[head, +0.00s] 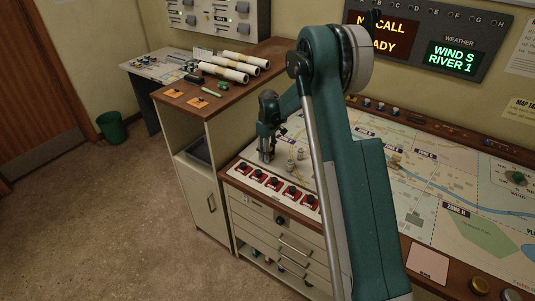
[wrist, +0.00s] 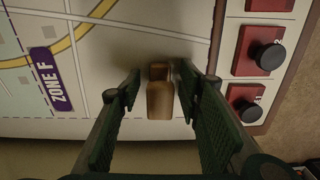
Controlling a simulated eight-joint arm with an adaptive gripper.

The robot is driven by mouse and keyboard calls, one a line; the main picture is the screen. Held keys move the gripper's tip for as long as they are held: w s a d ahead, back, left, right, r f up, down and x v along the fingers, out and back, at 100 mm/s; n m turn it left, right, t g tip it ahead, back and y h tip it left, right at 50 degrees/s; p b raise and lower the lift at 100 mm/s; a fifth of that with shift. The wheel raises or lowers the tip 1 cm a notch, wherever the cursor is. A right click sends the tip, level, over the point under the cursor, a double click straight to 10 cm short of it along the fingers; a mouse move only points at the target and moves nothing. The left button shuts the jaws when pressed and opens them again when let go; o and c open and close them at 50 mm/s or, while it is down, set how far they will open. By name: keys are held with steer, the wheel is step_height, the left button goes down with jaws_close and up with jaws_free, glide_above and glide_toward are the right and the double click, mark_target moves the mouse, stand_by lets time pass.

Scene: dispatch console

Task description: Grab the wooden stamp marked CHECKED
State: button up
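A small wooden block (wrist: 160,98), which looks like a stamp, is on or just above the map board (wrist: 120,70) in the wrist view. No CHECKED mark can be read on it. My gripper (wrist: 158,86) is open, with one finger on each side of the block and a narrow gap on both sides. In the head view my gripper (head: 266,157) points down over the left end of the map board, behind the row of red switches. The block cannot be made out there.
Red switch blocks with black knobs (wrist: 265,55) stand close to the right in the wrist view. Small pale pieces (head: 296,157) stand right of my gripper in the head view. A wooden-topped cabinet (head: 222,100) with rolled papers rises to the left.

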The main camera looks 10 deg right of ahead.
steer(key=shift+c, duration=0.6)
steer(key=c, duration=0.9)
steer(key=shift+o, duration=0.2)
steer(key=shift+r, duration=0.1)
steer(key=shift+r, duration=4.95)
